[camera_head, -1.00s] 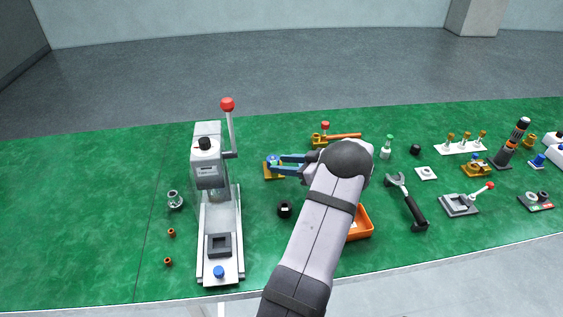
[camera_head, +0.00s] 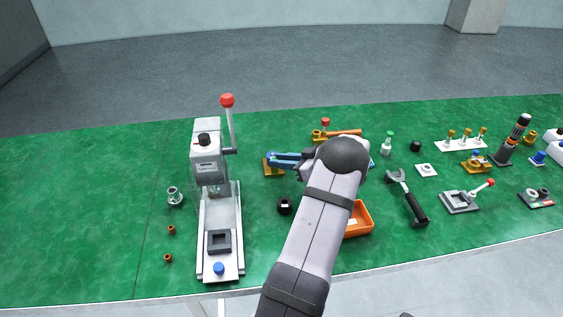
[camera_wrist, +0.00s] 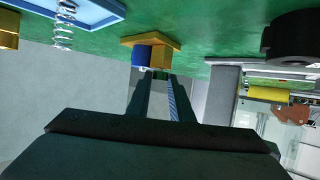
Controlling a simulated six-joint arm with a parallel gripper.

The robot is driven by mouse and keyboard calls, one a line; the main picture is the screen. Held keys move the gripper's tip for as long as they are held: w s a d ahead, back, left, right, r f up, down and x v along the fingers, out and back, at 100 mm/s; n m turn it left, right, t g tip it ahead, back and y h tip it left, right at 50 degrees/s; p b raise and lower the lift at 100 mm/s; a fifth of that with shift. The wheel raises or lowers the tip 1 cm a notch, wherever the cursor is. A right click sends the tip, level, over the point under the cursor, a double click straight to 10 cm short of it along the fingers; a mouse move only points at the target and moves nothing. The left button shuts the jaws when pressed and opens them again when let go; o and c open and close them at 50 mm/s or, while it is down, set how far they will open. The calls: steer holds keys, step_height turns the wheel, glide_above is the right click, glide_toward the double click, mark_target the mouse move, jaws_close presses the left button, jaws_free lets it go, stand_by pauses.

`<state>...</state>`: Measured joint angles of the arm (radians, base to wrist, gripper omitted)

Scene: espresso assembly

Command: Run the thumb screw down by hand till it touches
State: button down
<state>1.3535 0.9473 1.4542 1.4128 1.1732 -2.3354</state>
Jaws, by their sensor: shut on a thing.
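The thumb screw, with a blue head (camera_wrist: 142,55), sits on a small yellow fixture (camera_head: 274,171). The fixture also shows at the top middle of the wrist view (camera_wrist: 166,43). My gripper (camera_head: 273,158) reaches in from the right, level with the screw. Its two dark fingers (camera_wrist: 159,74) are close together and shut on the thumb screw at their tips. The fingers hide part of the head, and the screw's lower end and any gap under it cannot be seen.
The lever press (camera_head: 208,170) stands left of the fixture, its red-knobbed handle raised. A black ring (camera_head: 284,207) lies in front of the fixture. An orange tray (camera_head: 358,220) is partly behind my arm. A blue tray (camera_wrist: 85,12) with a spring (camera_wrist: 63,25) is near in the wrist view.

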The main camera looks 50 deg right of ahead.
steer(key=h+b, duration=0.1)
steer(key=b, duration=0.2)
steer(key=shift+f+m, duration=0.15)
steer(key=shift+m, duration=0.25)
